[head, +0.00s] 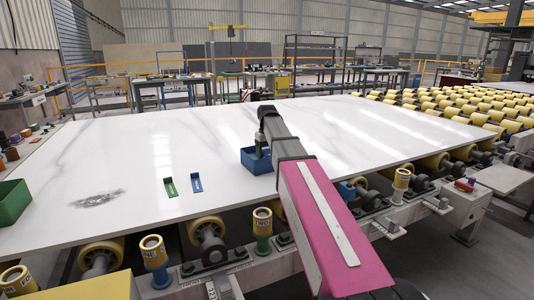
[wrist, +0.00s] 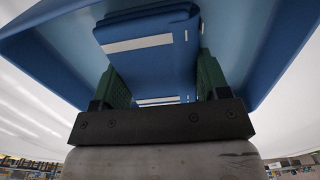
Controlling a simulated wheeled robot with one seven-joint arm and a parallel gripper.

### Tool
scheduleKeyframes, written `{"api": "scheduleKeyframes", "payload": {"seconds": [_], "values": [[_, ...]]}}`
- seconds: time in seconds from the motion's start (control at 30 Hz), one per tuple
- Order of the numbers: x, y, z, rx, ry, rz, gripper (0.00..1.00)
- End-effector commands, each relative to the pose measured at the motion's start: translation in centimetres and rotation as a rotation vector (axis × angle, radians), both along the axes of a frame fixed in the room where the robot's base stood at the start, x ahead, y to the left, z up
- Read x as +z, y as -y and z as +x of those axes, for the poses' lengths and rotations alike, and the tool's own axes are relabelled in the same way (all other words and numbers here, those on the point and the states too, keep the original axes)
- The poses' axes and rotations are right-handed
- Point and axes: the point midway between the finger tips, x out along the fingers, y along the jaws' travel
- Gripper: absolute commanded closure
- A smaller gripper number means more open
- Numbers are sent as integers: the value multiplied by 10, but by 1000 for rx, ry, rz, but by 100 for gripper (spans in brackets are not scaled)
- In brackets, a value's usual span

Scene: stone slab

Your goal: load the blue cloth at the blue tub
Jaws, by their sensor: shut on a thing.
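The blue tub (head: 258,164) stands on the white slab, right of the slab's middle. My gripper (head: 262,148) is at the tub, its lower end partly hidden by the tub and arm. In the wrist view my gripper (wrist: 160,78) has its two green fingers on either side of a blue, white-banded piece, the blue cloth (wrist: 150,62), and is shut on it. The tub's blue walls (wrist: 262,40) surround the cloth and fingers there. Whether the cloth touches the tub's floor cannot be told.
A small green marker (head: 170,187) and a small blue marker (head: 196,183) lie left of the tub. A green tub (head: 12,203) stands at the left edge. A grey patch (head: 96,199) marks the slab. Yellow rollers (head: 450,105) lie right.

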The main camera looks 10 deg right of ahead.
Motion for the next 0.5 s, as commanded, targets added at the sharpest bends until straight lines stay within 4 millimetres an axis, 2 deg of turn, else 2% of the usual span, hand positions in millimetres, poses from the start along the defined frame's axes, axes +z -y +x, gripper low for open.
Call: {"api": "scheduleKeyframes", "payload": {"seconds": [0.5], "values": [[30,0,0,0,0,0,50]]}}
